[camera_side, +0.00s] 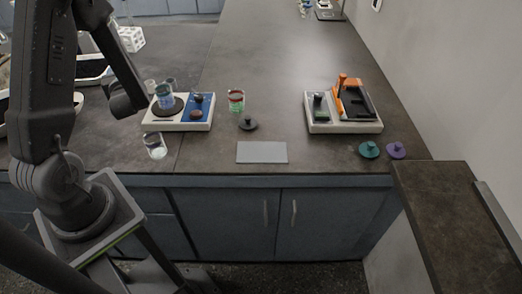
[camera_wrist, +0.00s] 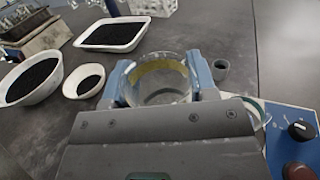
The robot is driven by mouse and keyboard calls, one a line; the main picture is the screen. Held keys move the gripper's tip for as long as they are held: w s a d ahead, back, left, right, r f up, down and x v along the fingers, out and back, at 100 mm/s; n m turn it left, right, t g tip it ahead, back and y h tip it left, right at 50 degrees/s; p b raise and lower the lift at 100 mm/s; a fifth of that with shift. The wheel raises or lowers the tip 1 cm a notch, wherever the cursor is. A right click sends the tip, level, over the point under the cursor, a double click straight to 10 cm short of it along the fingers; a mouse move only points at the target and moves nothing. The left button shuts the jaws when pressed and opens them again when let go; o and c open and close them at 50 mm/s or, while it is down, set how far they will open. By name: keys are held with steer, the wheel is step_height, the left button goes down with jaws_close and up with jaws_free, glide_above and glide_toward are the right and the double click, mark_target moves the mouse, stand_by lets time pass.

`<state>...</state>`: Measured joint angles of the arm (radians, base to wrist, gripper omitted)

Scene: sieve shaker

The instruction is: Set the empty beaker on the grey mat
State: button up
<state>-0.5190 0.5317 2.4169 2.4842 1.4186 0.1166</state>
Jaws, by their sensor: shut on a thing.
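My gripper (camera_wrist: 160,80) shows in the wrist view, its two blue fingers closed on opposite sides of a clear glass beaker (camera_wrist: 160,88). The beaker has a yellow band inside its far rim, and I see no clear filling in it. Its lower part is hidden by my gripper body. In the side view my arm's end is at the left, by the instrument, and the held beaker cannot be made out there. The grey mat (camera_side: 262,152) lies bare near the counter's front edge, well to the right of my arm's end.
A white instrument with a blue panel (camera_side: 204,118) carries a glass. Another glass (camera_side: 155,146) stands in front. A red-and-green jar (camera_side: 236,98) and dark knobbed lid (camera_side: 248,124) are behind the mat. An orange-black device (camera_side: 350,100) stands right.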

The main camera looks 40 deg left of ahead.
steer(key=shift+w+d+r, duration=0.15)
steer(key=shift+w+r, duration=0.05)
steer(key=shift+r, duration=0.45)
steer(key=shift+w+d+r, duration=0.15)
steer(key=shift+r, duration=0.45)
steer(key=w+d+m+t+h, duration=0.3)
steer(key=w+d+m+t, duration=0.15)
steer(key=w+d, duration=0.45)
steer(key=m+t+h, duration=0.5)
steer(key=h, duration=0.2)
glide_above(253, 149)
steer(key=shift+n, duration=0.25)
step_height(253, 149, down, 12)
steer(key=shift+f, duration=2.1)
